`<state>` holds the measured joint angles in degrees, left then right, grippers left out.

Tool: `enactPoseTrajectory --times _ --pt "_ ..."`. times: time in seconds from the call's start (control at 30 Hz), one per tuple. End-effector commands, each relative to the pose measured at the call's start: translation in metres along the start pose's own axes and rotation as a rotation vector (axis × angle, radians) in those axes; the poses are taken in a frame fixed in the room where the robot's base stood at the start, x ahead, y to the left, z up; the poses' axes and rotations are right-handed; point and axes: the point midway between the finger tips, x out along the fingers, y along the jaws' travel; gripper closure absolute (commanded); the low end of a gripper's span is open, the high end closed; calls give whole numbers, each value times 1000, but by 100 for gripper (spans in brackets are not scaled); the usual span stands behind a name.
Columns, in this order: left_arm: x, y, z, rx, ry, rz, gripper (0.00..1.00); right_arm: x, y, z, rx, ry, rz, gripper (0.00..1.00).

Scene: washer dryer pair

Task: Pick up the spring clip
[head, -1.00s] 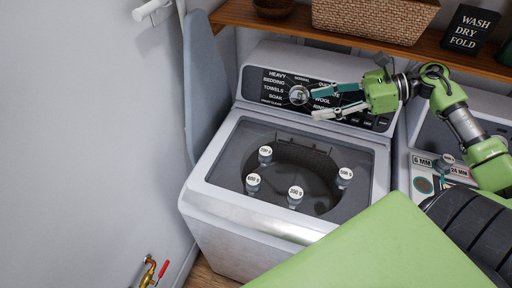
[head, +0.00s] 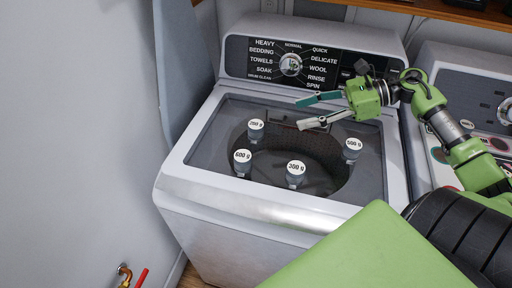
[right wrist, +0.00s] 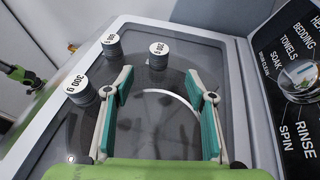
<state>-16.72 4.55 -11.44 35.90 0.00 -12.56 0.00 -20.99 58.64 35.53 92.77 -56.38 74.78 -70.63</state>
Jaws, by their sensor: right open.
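My right gripper (head: 308,112) is open and empty, above the back part of the washer lid in the head view. I cannot make out a spring clip for certain in either view. A small object that I cannot identify shows at the washer's dial (head: 291,65); the dial also shows at the right edge of the wrist view (right wrist: 301,82).
Labelled weights stand on the washer lid: 700 g (head: 256,131), 600 g (head: 242,163), 300 g (head: 295,175) and 500 g (head: 352,150). The control panel (head: 335,62) rises behind the lid. A second machine (head: 465,85) stands at the right, and a wall (head: 75,130) at the left.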

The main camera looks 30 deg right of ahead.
Motion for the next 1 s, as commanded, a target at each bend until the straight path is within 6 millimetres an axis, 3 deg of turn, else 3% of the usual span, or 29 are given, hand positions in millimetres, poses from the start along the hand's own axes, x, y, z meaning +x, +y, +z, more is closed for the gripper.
enactPoseTrajectory --times 0.03,0.17,0.37,0.7,1.0 --pt "15 0 2 0 -1 0 53 6 0 -13 -1 0 0 49" --pt "20 1 5 0 -4 1 53 8 0 -19 -1 0 0 49" --pt "14 2 11 1 -14 2 53 25 0 -15 -2 -1 2 49" --pt "2 2 14 1 -19 2 53 79 0 -15 -1 -3 0 49" --pt "-3 2 12 1 -18 2 53 98 0 -15 0 -2 0 49"
